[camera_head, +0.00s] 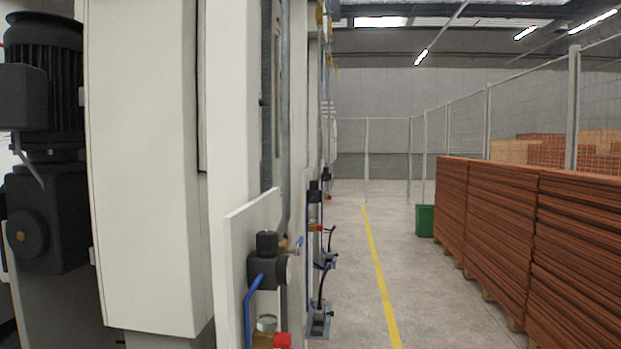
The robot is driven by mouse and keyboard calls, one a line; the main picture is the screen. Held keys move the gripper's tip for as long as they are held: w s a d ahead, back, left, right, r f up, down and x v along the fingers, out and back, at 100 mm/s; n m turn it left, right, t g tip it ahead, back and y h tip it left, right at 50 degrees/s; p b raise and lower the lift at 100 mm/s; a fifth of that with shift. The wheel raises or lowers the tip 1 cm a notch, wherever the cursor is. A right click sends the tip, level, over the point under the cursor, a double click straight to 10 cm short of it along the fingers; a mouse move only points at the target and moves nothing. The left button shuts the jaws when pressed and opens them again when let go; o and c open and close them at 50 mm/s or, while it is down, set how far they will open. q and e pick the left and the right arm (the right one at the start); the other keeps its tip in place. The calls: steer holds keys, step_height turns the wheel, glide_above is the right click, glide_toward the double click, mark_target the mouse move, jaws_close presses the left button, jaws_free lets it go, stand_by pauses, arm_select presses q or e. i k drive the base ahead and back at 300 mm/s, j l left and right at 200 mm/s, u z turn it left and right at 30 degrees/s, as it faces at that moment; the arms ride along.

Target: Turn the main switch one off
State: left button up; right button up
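No part labelled as main switch one can be made out in the head view. The tall pale cabinet or machine column (145,170) fills the left half, seen at a steep angle. A pale panel (228,270) on its side carries a black regulator with a knob (266,262), a blue hose or lever (249,308) and a brass fitting with a red end (272,340). Neither of my grippers is in view.
A black motor (45,100) stands at the left edge. A yellow floor line (378,270) runs along a clear aisle. Stacks of reddish-brown boards (500,225) on pallets, a green bin (425,220) and a mesh fence (455,130) stand to the right.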

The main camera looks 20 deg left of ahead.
mark_target(150, 254)
steer(key=i+l, duration=0.1)
steer(key=i, duration=0.55)
steer(key=i+l+z, duration=0.1)
steer(key=i, duration=0.55)
steer(key=i+l+u, duration=0.1)
steer(key=i+u, duration=0.25)
steer(key=u, duration=0.15)
steer(key=i+l+u, duration=0.25)
steer(key=u, duration=0.25)
steer(key=i+l+u, duration=0.35)
steer(key=u, duration=0.15)
steer(key=i+l+u, duration=0.15)
steer(key=l+u, duration=0.35)
steer(key=i+l+u, duration=0.1)
steer(key=l+u, duration=0.15)
steer(key=l, duration=0.2)
steer(key=i+l+u, duration=0.1)
steer(key=l+u, duration=0.15)
steer(key=l, duration=0.15)
